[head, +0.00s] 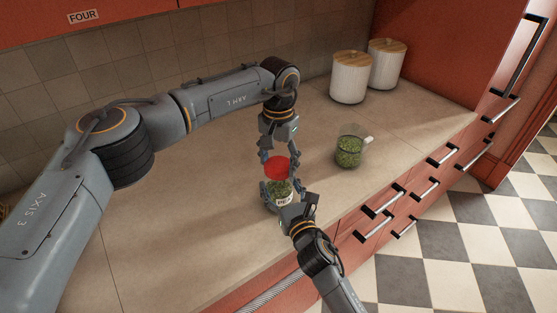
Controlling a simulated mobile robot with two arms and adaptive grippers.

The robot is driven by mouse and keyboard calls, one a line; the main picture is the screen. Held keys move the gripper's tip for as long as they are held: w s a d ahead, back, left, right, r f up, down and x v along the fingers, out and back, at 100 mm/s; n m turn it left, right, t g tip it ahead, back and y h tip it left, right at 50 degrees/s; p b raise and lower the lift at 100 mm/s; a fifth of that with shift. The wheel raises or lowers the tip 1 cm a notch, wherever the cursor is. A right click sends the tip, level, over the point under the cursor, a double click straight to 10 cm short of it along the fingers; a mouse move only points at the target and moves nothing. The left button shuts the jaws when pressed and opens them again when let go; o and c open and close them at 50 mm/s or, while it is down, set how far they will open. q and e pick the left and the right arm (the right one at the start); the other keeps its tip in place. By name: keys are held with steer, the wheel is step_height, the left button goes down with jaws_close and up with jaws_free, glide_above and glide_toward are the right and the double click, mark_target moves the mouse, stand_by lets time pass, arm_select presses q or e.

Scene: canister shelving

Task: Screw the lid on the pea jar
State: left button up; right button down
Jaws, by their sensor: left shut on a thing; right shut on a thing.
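The pea jar (281,190) stands on the counter, a clear jar with green peas and a white label. The red lid (276,167) is at the top of the jar; I cannot tell whether it is seated on the rim or just above it. My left gripper (279,163) reaches down from above and is shut on the red lid. My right gripper (284,197) comes from the front edge and is shut on the jar's body, hiding part of its lower side and label.
A glass measuring cup (349,151) with green peas stands to the right on the counter (190,215). Two white canisters (348,88) with wooden lids stand at the back right. The counter left of the jar is clear. Drawer handles (380,200) line the front.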

arm_select(q)
steer(key=o, duration=0.7)
steer(key=shift+r, duration=2.3)
